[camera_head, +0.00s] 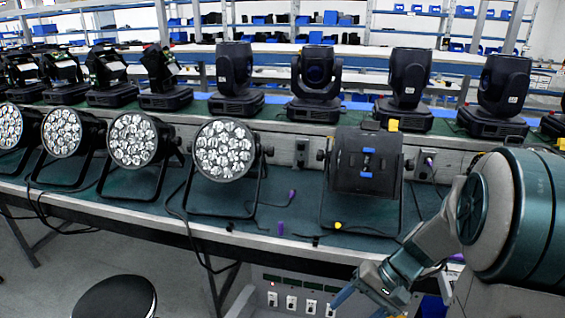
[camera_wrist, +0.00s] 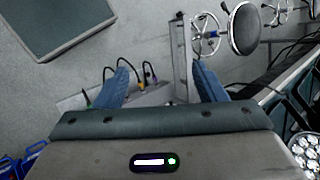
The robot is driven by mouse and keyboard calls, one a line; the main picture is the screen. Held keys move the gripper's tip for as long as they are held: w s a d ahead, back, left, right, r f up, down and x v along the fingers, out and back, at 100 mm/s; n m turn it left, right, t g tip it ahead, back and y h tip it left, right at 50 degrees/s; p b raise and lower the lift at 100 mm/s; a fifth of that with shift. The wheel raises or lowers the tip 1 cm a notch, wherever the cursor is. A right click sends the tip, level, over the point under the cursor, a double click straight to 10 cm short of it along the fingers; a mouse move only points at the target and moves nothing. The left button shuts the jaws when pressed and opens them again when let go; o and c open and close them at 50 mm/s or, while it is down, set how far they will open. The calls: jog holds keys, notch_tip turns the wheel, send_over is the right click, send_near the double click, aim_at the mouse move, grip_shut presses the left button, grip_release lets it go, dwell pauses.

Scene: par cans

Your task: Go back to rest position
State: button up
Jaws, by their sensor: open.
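My gripper (camera_wrist: 161,82) is open and empty in the wrist view, its two blue fingers wide apart over the floor and cables. In the head view my arm reaches in from the lower right, with the gripper low at the front edge of the bench. Several par cans stand on the bench's green top: one with a lit-looking lens face (camera_head: 224,150) at centre, others to its left (camera_head: 133,140). A black par can (camera_head: 366,162) stands nearest my arm, its lens not visible. The gripper touches none of them.
The green bench (camera_head: 290,238) has its front edge close to my arm. Moving-head lights (camera_head: 317,82) line the raised shelf behind. A round black stool (camera_head: 115,298) stands at the lower left, also in the wrist view (camera_wrist: 250,28). Cables hang below the bench edge.

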jog(key=s+r+n+t+h+p, duration=0.3)
jog(key=s+r+h, duration=0.4)
jog(key=r, duration=0.6)
jog(key=shift+a+n+t+p, duration=0.2)
jog(key=shift+n+t+p, duration=0.2)
jog(key=shift+t, duration=0.2)
